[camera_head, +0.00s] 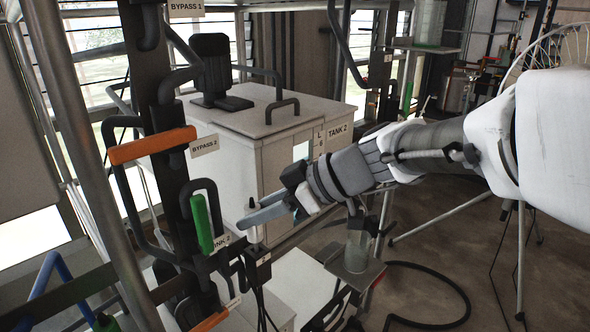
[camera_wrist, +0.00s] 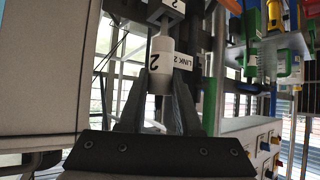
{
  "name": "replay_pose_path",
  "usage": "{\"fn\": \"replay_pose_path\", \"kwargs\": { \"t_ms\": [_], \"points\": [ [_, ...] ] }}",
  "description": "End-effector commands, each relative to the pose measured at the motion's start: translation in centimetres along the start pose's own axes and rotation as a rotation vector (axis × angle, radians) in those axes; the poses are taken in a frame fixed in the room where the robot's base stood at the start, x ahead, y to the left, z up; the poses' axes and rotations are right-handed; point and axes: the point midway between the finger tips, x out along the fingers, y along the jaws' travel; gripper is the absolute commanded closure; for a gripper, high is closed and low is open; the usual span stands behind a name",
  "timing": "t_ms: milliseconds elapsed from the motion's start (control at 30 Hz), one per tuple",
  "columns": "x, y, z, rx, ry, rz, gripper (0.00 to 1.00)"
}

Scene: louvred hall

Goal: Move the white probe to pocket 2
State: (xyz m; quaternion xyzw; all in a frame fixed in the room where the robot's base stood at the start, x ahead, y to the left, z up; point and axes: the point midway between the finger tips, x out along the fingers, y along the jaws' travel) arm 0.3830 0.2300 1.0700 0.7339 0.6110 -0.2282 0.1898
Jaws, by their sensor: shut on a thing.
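The white probe is a short white cylinder marked 2, seen in the wrist view (camera_wrist: 160,72) between the two fingers of my gripper (camera_wrist: 160,88). Its thin grey stem points at a grey block marked 2, pocket 2 (camera_wrist: 177,9), and appears to meet it; how deep it sits I cannot tell. In the head view my gripper (camera_head: 250,216) is shut around the probe (camera_head: 252,234), which stands roughly upright just above the dark pocket block (camera_head: 258,258). The fingers hide the probe's middle.
A green handle (camera_head: 203,224) and an orange-gripped lever (camera_head: 152,145) stand close left of the gripper. A white cabinet labelled TANK 2 (camera_head: 270,165) is behind. A clear vessel (camera_head: 357,250) on a small stand is to the right. Dark cables hang below the pocket.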

Motion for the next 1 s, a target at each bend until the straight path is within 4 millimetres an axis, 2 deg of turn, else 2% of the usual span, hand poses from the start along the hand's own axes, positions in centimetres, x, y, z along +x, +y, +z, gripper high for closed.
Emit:
{"fn": "replay_pose_path", "kwargs": {
  "t_ms": [33, 67, 233, 567, 1000],
  "points": [
    [0.0, 0.0, 0.0, 0.000, 0.000, 0.000, 1.00],
    [0.0, 0.0, 0.0, 0.000, 0.000, 0.000, 0.64],
    [0.0, 0.0, 0.0, 0.000, 0.000, 0.000, 0.33],
    [-0.2, 0.0, -0.1, 0.000, 0.000, 0.001, 0.32],
    [-4.8, 0.1, -2.6, -0.002, 0.001, 0.003, 0.32]
  ]
}}
